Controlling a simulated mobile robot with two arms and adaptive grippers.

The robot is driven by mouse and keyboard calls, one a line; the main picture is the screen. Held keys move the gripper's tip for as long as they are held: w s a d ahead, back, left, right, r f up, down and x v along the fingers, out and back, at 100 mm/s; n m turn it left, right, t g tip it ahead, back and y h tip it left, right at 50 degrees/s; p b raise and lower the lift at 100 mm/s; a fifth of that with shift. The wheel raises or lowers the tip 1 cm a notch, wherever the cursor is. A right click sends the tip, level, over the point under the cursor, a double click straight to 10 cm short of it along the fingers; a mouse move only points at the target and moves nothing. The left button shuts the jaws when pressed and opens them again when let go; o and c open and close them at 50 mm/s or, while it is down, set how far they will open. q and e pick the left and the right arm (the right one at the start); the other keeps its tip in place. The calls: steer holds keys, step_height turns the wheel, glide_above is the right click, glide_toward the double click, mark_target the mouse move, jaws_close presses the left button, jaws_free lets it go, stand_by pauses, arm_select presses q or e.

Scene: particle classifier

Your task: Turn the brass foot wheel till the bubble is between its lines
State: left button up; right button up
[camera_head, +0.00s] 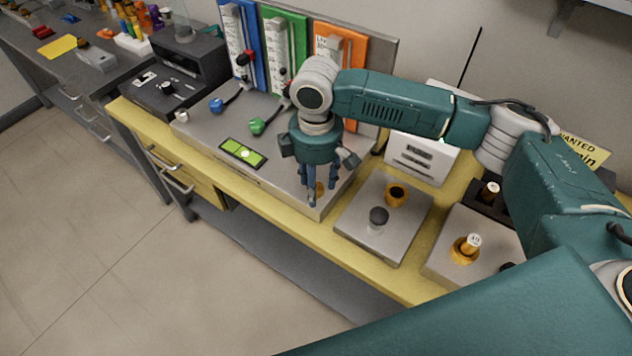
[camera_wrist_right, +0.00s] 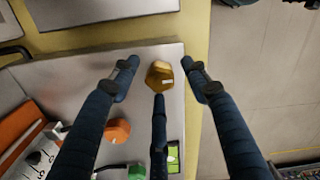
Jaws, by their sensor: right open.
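The brass foot wheel (camera_wrist_right: 159,76) is a small golden knob with a pale mark, near the front corner of the grey metal plate (camera_head: 199,139). In the head view it (camera_head: 320,188) shows partly behind my right fingers. My right gripper (camera_head: 314,194) points down over it, fingers open and spread around it; in the wrist view I see no clear contact. The green level vial (camera_head: 235,150) lies on the plate to the left, with a pale bubble (camera_head: 245,154) near its middle. The vial's lines are too small to judge. My left gripper is out of view.
Blue (camera_head: 217,105) and green (camera_head: 257,126) knobs stand on the plate before coloured upright panels. An orange knob (camera_wrist_right: 117,130) is close to my fingers in the wrist view. The floor in front is clear.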

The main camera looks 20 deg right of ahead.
steer(key=c, duration=1.2)
steer(key=shift+o, duration=0.2)
steer(key=shift+r+n+p, duration=0.2)
steer(key=shift+n+p, duration=0.2)
steer(key=shift+p, duration=0.25)
steer(key=n+p, duration=0.3)
steer(key=p, duration=0.1)
steer(key=shift+r+n+p, duration=0.1)
steer(key=shift+n+p, duration=0.2)
steer(key=shift+n, duration=0.1)
steer(key=n+p, duration=0.2)
steer(key=n, duration=0.1)
steer(key=shift+n+p, duration=0.3)
steer(key=n+p, duration=0.1)
steer(key=n, duration=0.1)
steer(key=shift+n, duration=0.4)
steer(key=n+p, duration=0.1)
steer(key=n, duration=0.1)
steer(key=shift+n, duration=0.4)
steer(key=n+p, duration=0.1)
steer(key=n, duration=0.1)
steer(key=shift+w+n, duration=0.1)
steer(key=shift+n, duration=2.1)
